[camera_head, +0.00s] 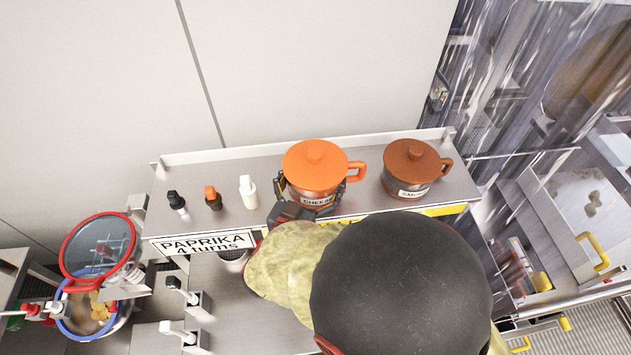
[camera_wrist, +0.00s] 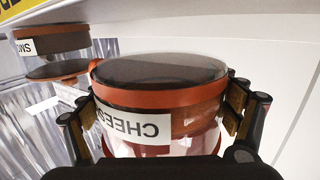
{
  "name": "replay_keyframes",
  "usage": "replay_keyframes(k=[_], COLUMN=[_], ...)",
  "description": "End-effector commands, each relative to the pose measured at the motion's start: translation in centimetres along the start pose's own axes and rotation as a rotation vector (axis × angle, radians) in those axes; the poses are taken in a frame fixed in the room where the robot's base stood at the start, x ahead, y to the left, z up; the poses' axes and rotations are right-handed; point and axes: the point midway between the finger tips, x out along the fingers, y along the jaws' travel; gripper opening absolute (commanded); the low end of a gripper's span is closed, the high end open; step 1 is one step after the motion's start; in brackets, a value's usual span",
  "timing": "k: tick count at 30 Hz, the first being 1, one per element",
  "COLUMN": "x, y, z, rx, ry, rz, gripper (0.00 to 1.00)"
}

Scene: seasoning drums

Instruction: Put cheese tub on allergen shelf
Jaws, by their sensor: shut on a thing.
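The cheese tub (camera_head: 315,172) has an orange lid with a knob, a side handle and a white "CHEESE" label. My gripper (camera_head: 312,197) is shut on its body, a finger at each side. In the wrist view, the tub (camera_wrist: 158,97) appears upside down between the fingers of my gripper (camera_wrist: 165,112). Its dark underside shows, so it looks raised clear of the steel shelf (camera_head: 350,155). In the head view it is over that shelf, left of the brown smoke tub. A yellow strip (camera_head: 446,211) runs along the shelf's front right edge; I see no readable allergen sign.
The brown-lidded smoke tub (camera_head: 411,170) stands close on the right. Small bottles, black-capped (camera_head: 177,203), orange-capped (camera_head: 213,199) and white (camera_head: 248,192), stand on the left. A "PAPRIKA 4 turns" sign (camera_head: 205,243) hangs on the front.

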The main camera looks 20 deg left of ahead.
Motion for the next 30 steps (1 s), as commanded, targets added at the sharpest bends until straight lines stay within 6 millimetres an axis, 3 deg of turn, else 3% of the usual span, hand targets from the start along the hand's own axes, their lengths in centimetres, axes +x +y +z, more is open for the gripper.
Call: replay_keyframes(k=[8,16,27,28,30], x=[1.1,1.4,1.4,1.4,1.4], y=[-0.7,-0.8,-0.8,-0.8,-0.8], z=[1.2,4.3,4.8,4.8,4.8], rx=[0.002,0.000,0.002,0.001,0.001], ry=[0.002,0.002,0.002,0.001,0.001], rz=[0.000,0.000,0.000,0.000,0.000], gripper=[0.48,0.48,0.48,0.90,0.94])
